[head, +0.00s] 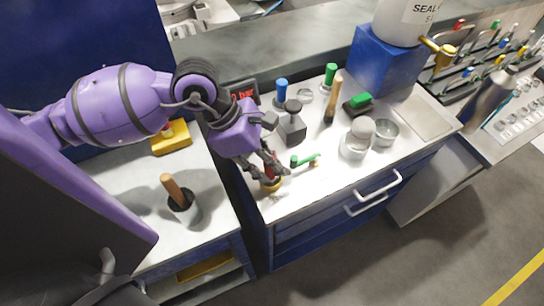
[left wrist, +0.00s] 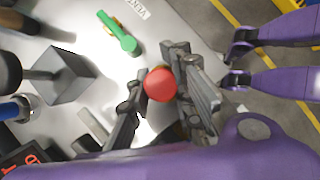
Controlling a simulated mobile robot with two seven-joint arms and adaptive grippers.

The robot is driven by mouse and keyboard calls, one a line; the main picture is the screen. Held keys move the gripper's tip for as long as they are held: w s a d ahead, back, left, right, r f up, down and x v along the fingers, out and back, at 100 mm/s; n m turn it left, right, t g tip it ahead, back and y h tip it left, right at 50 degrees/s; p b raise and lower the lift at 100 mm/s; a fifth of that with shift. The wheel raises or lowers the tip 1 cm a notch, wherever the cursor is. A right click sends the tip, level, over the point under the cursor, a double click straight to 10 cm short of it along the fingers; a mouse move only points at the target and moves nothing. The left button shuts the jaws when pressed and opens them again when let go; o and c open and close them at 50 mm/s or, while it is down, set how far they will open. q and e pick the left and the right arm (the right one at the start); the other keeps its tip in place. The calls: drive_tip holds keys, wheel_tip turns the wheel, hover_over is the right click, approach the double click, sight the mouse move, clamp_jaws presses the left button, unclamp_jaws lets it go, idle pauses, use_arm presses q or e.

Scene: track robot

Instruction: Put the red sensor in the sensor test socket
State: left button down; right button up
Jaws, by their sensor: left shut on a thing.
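The red sensor (left wrist: 161,84) shows as a round red top between the fingers of my left gripper (left wrist: 158,92) in the left wrist view. My left gripper (head: 270,169) is shut on it in the head view, low over the front left part of the white worktop. A brass-coloured round part (head: 271,185) shows just under the fingertips. I cannot tell whether it belongs to the sensor or to a socket. I cannot clearly make out the sensor test socket. My right gripper is not identifiable in either view.
A green-handled part (head: 305,160) lies right of the gripper, and a dark block (head: 292,126) stands behind. Blue-topped (head: 281,90) and green-topped (head: 330,74) parts, a wooden-handled tool (head: 334,98) and a glass jar (head: 357,140) stand farther back. The worktop's front edge is close.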

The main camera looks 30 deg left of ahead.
use_arm(q)
drive_tip(key=shift+s+d+r, duration=0.1)
drive_tip(key=shift+s+r, duration=0.1)
drive_tip(key=shift+r, duration=0.05)
drive_tip(key=shift+f, duration=0.3)
drive_tip(key=c, duration=1.5)
unclamp_jaws()
drive_tip(key=shift+c, duration=0.2)
drive_tip(key=shift+r, duration=0.15)
drive_tip(key=shift+w+r, duration=0.1)
drive_tip(key=shift+r, duration=0.2)
drive_tip(key=p+v, duration=0.1)
drive_tip(key=v, duration=1)
drive_tip(key=shift+a+r, duration=0.25)
drive_tip(key=shift+a, duration=0.05)
